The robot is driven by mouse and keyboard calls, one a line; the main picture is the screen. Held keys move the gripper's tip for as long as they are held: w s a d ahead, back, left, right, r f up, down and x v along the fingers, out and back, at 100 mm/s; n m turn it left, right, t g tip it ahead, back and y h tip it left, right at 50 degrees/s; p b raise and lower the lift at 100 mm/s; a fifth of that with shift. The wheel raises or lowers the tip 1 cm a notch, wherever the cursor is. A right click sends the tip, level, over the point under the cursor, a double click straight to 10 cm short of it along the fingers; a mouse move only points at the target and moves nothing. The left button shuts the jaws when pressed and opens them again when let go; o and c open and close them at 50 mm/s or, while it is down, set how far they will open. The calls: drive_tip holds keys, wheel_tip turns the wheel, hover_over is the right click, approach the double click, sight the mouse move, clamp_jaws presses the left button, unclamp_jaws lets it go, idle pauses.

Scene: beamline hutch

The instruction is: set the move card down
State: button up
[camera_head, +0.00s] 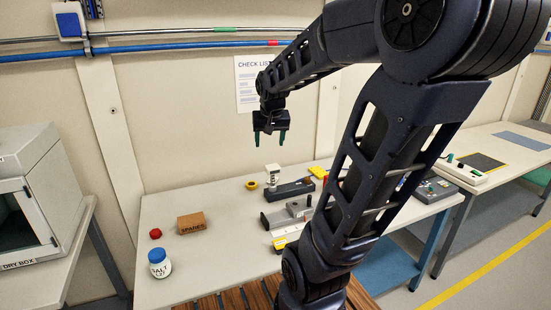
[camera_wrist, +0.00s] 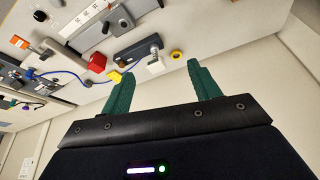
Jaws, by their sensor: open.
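My gripper (camera_head: 270,131) has two green fingers, which are apart with nothing between them. It hangs high above the back of the grey table (camera_head: 205,205), in front of the wall. The wrist view also shows the open fingers (camera_wrist: 159,69), with the table below and beyond them. I cannot pick out the move card for sure. My arm hides part of the table's right side.
A brown spares box (camera_head: 191,223), a red cap (camera_head: 155,233) and a salt jar (camera_head: 159,264) stand at the left. A yellow ring (camera_head: 251,185), a dark rail device (camera_head: 293,188) and a white-topped post (camera_head: 272,174) stand further back. The table's left middle is clear. A check list (camera_head: 246,84) hangs behind.

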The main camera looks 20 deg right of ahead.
drive_tip(key=s+a+n+y, duration=0.1)
drive_tip(key=s+a+n, duration=0.1)
drive_tip(key=s, duration=1.1)
drive_tip(key=shift+s+a+n, duration=0.25)
drive_tip(key=shift+a+n, duration=0.15)
drive_tip(key=shift+a, duration=0.4)
